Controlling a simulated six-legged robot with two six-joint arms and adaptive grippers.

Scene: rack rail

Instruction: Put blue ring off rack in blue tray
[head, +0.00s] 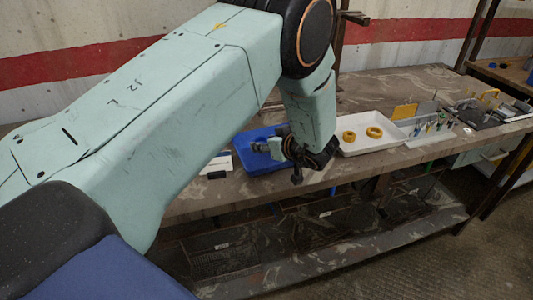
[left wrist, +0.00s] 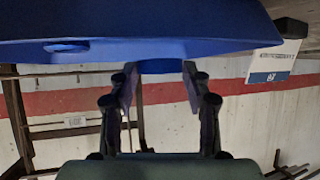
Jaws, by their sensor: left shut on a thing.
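In the left wrist view the blue tray (left wrist: 120,28) fills the top edge, close to the fingers. My left gripper (left wrist: 160,84) is shut on a blue piece (left wrist: 161,67), which I take as the blue ring; only a small part of it shows. In the head view the ring does not stand out against the tray. The gripper is over or beside the tray; I cannot tell the gap. My right gripper is not in view.
A white tray (head: 349,148) with two yellow rings (head: 374,132) stands right of the blue tray. Farther right is a pale rack (head: 430,137) with small items. A white card (head: 218,162) and a black block (head: 216,175) lie left of the blue tray.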

